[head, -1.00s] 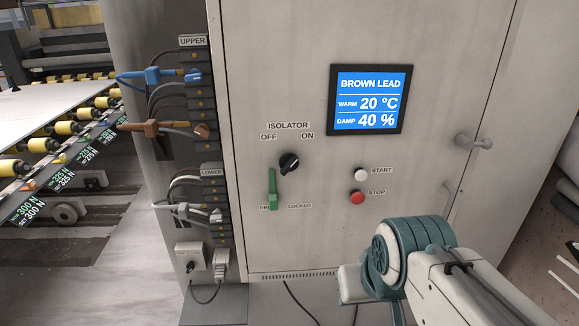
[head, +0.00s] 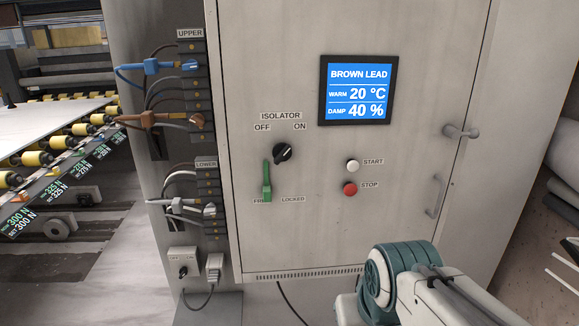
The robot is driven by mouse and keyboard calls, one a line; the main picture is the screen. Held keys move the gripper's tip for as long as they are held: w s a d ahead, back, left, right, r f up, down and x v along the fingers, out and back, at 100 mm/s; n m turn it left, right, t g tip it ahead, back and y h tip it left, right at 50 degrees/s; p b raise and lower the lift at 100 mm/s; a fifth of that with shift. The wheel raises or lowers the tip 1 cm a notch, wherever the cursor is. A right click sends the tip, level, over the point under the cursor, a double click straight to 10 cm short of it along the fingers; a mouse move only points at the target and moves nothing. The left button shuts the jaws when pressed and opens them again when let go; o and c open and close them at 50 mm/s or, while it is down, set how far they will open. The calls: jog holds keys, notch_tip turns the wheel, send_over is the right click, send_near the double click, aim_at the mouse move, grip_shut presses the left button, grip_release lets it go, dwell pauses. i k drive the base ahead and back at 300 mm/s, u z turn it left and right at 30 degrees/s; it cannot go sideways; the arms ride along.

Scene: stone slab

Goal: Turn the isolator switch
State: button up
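The isolator switch (head: 282,153) is a black rotary knob on the grey cabinet door, below the label ISOLATOR with OFF on the left and ON on the right. Its pale mark appears to lie toward the upper right, the ON side, but it is small. A green lever (head: 266,184) hangs just below left of the knob, with its lower end by the FREE label; LOCKED is printed to the right. My gripper is out of view; only part of my arm shows at the lower right, apart from the switch in the picture.
A display (head: 358,90) reads BROWN LEAD, 20 °C, 40 %. A white START button (head: 352,166) and red STOP button (head: 350,189) are right of the switch. A blue plug (head: 150,66) and brown plug (head: 150,119) with leads stick out at the left. A door handle (head: 461,132) protrudes at the right.

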aim_at(281, 151)
jog(key=k, duration=0.3)
jog(key=u, duration=1.95)
jog(key=i, duration=1.1)
jog(key=z, duration=2)
